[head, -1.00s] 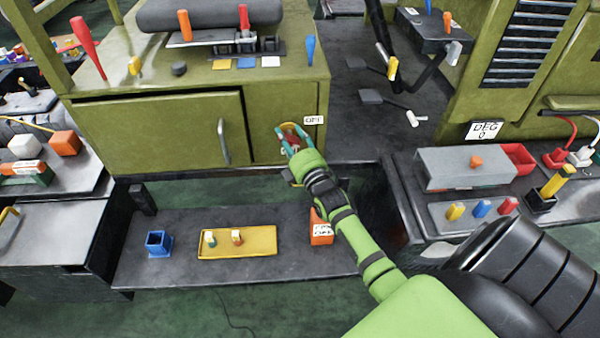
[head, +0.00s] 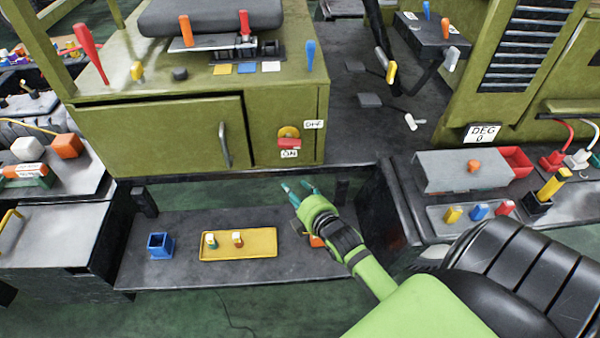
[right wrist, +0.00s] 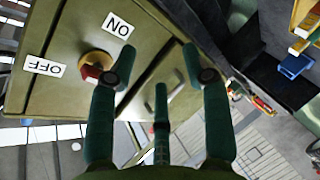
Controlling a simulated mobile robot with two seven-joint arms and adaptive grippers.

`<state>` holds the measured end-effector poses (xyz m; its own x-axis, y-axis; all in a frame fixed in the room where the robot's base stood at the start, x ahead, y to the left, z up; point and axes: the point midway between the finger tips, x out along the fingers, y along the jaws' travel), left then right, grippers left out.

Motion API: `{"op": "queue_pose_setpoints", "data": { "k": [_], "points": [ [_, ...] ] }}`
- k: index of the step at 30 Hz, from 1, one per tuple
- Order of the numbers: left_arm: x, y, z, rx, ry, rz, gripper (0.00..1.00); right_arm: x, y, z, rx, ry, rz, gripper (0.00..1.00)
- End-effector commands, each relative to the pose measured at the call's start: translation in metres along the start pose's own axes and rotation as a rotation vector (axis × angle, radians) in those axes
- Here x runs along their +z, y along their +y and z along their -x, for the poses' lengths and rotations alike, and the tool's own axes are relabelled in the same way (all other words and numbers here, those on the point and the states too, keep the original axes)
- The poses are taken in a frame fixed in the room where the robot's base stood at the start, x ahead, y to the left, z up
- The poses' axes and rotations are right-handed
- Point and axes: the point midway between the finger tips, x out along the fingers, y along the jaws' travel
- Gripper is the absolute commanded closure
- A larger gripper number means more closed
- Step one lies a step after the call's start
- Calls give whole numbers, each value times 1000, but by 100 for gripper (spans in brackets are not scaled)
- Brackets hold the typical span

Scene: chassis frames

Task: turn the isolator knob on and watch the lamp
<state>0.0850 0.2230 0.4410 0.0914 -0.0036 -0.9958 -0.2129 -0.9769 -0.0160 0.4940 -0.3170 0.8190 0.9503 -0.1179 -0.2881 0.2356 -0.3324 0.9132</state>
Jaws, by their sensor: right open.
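The isolator knob (head: 289,142) is a red handle on a round yellow plate, on the front of the green machine cabinet. A white OFF label (head: 314,124) is at its upper right and a white ON label (head: 290,154) just below it. Which label the handle points to is hard to tell. The right wrist view also shows the knob (right wrist: 97,66). My right gripper (head: 297,188) is open and empty, below the knob and apart from it; its teal fingers (right wrist: 158,75) are spread. I cannot identify a lit lamp for certain. My left gripper is out of view.
A low dark shelf below holds a yellow tray (head: 222,257) with two small pieces and a blue open box (head: 160,245). An orange block is partly hidden behind my right arm. A grey box (head: 462,171) stands on the right bench. Space before the knob is clear.

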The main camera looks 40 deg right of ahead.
Motion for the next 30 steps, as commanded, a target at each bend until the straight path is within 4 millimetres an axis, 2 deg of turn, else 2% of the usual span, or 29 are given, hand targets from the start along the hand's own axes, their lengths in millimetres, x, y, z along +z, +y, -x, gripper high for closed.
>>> {"op": "queue_pose_setpoints", "data": {
  "k": [6, 21, 30],
  "points": [
    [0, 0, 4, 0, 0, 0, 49, 0, -44, 8, -132, -34, -131, 51],
    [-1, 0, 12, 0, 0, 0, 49, 2, -137, 40, -389, -163, -394, 51],
    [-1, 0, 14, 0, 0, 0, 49, 3, -168, 55, -467, -224, -477, 51]
  ]
}}
